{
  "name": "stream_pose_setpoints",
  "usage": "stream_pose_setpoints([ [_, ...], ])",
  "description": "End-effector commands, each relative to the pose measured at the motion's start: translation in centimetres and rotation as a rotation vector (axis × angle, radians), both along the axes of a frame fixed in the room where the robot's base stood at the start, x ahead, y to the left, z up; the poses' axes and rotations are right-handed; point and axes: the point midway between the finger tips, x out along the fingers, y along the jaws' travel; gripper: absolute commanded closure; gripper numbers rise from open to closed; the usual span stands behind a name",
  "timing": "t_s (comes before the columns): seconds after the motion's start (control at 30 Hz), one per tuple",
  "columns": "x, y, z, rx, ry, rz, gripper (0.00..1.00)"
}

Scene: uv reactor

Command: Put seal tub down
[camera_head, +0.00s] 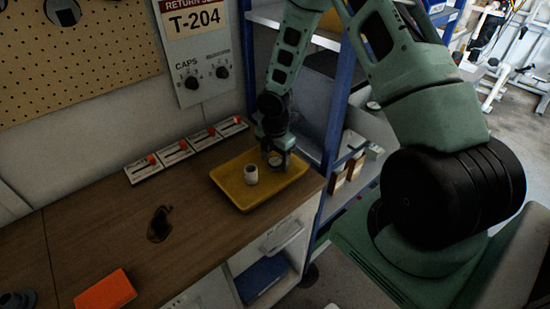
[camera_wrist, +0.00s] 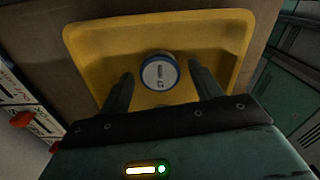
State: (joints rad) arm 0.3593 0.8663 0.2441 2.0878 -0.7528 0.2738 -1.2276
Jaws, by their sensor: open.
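The seal tub (camera_head: 251,175) is a small white tub standing upright in the yellow tray (camera_head: 240,202). In the wrist view, the tub (camera_wrist: 160,72) shows its round top with a blue rim and a label that seems to read "27 mm". My gripper (camera_head: 277,158) is over the back right part of the tray, beside the tub. In the wrist view, my gripper (camera_wrist: 162,70) is open, with a finger on each side of the tub and clear gaps between. The tub appears to rest on the tray floor (camera_wrist: 105,45).
The tray sits at the right end of the wooden bench (camera_head: 100,220). Several white switch units (camera_head: 175,152) line the wall. An orange block (camera_head: 105,291) and a dark stain (camera_head: 159,224) are to the left. A blue-framed shelf (camera_head: 335,90) stands close on the right.

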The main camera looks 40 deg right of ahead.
Motion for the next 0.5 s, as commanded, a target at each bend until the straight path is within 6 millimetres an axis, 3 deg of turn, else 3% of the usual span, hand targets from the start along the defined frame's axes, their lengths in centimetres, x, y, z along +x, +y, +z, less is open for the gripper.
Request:
stream_pose_setpoints([
  [0.23,0.1,-0.1,1.7,0.001,-0.003,-0.004,0.36],
  [0.5,0.1,-0.1,7.3,-0.001,-0.004,-0.004,0.36],
])
